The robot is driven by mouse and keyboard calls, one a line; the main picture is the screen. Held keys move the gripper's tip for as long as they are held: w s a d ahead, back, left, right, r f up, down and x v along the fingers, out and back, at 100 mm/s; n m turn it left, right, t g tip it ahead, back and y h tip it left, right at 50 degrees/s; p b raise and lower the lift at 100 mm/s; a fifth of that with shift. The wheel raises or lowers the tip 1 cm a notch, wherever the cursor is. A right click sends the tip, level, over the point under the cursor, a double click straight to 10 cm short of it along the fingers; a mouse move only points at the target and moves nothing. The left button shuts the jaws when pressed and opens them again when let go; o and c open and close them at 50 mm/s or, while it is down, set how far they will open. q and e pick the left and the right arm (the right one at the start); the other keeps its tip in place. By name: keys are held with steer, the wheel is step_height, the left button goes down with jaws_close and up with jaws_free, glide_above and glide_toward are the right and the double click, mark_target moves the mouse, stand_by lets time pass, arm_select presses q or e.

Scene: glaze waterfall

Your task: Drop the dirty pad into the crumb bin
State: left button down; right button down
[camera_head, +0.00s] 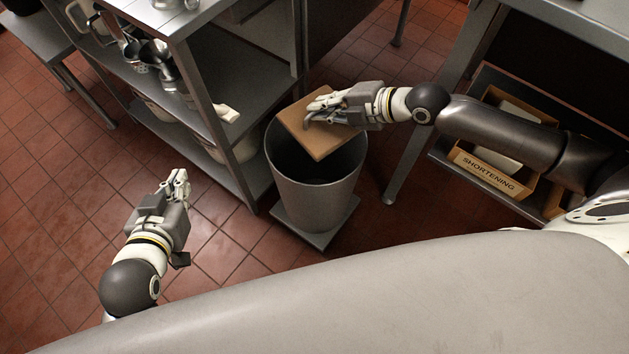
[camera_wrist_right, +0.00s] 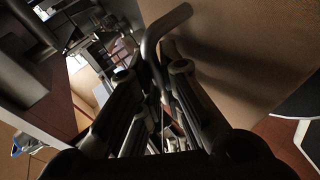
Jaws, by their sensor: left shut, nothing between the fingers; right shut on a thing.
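The dirty pad is a flat, square, tan-brown piece (camera_head: 318,138), held tilted over the mouth of the crumb bin. The crumb bin is a grey round bin (camera_head: 312,195) with an open top, standing on a flat grey base on the floor. My right gripper (camera_head: 312,112) is shut on the pad at its upper face, above the bin. In the right wrist view the pad (camera_wrist_right: 245,60) fills the upper right, beside the fingers (camera_wrist_right: 150,90). My left gripper (camera_head: 182,180) is shut and empty over the floor, left of the bin. The bin's inside is partly hidden by the pad.
A metal shelf unit (camera_head: 205,95) with jugs and containers stands close to the bin's left. A metal table (camera_head: 400,165) stands to the right, with a box marked shortening (camera_head: 485,172) on its lower shelf. Red tiled floor (camera_head: 60,220) is clear at the left.

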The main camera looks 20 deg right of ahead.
stand_by(0.3)
steer(key=c, duration=1.5)
jaws_free()
steer(key=v, duration=1.2)
steer(key=shift+s+f, duration=0.1)
